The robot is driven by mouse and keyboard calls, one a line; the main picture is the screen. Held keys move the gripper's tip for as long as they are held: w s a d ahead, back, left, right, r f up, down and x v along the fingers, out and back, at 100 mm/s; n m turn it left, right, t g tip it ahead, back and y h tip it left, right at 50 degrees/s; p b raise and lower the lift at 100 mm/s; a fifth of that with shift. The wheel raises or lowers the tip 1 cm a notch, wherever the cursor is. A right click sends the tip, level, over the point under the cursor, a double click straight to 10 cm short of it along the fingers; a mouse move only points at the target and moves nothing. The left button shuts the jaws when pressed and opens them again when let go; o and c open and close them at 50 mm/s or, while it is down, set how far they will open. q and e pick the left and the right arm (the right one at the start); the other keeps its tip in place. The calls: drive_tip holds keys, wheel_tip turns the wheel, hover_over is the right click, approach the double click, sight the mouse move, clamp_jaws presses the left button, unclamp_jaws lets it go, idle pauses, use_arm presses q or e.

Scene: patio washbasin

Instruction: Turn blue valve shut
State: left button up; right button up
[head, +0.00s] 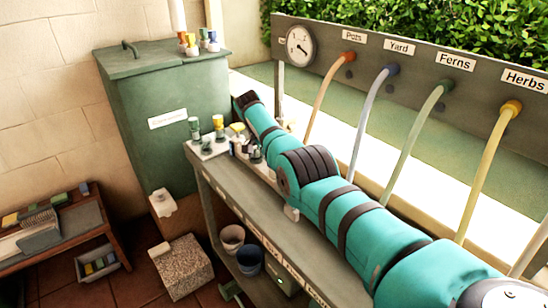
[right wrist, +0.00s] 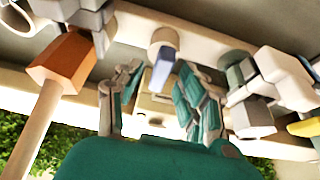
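In the right wrist view a small blue part (right wrist: 162,70), which looks like the blue valve's handle, sits beneath a pale round fitting. My right gripper (right wrist: 158,82) has its two teal fingers spread apart, one on each side of the blue part. I see a gap on both sides and cannot tell any contact. In the head view my right arm runs from the lower right to the upper left over the bench; its fingers cannot be made out there, and I cannot pick out the blue valve. My left gripper is in neither view.
In the right wrist view an orange fitting (right wrist: 66,60) stands left of the blue part and a grey-green fitting (right wrist: 240,75) stands right. In the head view coloured hoses hang from a labelled panel (head: 420,60). A green cabinet (head: 165,95) stands left of the bench (head: 215,178).

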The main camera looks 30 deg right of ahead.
drive_tip(key=v, duration=1.2)
drive_tip(key=shift+f, duration=0.1)
